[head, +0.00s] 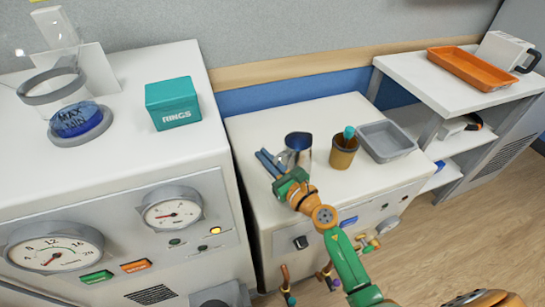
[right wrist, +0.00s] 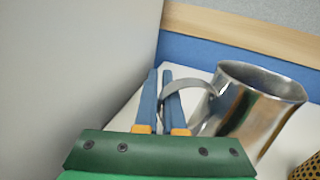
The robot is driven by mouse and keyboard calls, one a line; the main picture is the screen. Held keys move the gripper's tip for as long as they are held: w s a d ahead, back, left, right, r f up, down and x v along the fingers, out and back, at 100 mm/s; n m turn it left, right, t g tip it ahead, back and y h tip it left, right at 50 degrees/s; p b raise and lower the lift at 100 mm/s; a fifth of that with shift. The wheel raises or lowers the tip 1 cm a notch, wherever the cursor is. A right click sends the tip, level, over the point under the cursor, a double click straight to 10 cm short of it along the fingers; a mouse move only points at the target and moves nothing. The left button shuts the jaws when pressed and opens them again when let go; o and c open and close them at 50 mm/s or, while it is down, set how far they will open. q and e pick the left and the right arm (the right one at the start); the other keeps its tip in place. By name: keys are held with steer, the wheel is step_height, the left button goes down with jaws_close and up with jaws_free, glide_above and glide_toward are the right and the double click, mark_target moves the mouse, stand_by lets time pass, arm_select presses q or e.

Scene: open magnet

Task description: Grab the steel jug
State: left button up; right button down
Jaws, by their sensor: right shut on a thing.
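The steel jug (head: 299,146) stands upright on the white cabinet top in the head view, near the left part of that top. In the right wrist view the jug (right wrist: 262,100) shows at the right, with its handle turned toward my fingers. My right gripper (head: 263,155) reaches in from the lower right, its blue fingers at the jug's left side. In the right wrist view my right gripper (right wrist: 159,74) is shut on the handle, which passes between the two fingers. My left gripper is not in view.
A brown cup (head: 343,155) with a teal-topped item in it stands close right of the jug, beside a grey tray (head: 388,141). A taller machine with gauges (head: 110,150) borders the left, bearing a teal RINGS box (head: 172,102). An orange tray (head: 467,67) lies on the right shelf.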

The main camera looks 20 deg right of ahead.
steer(key=s+r+p, duration=0.9)
steer(key=s+r, duration=0.3)
steer(key=s, duration=0.2)
steer(key=shift+a+r, duration=0.3)
steer(key=shift+a, duration=0.15)
stand_by(1.6)
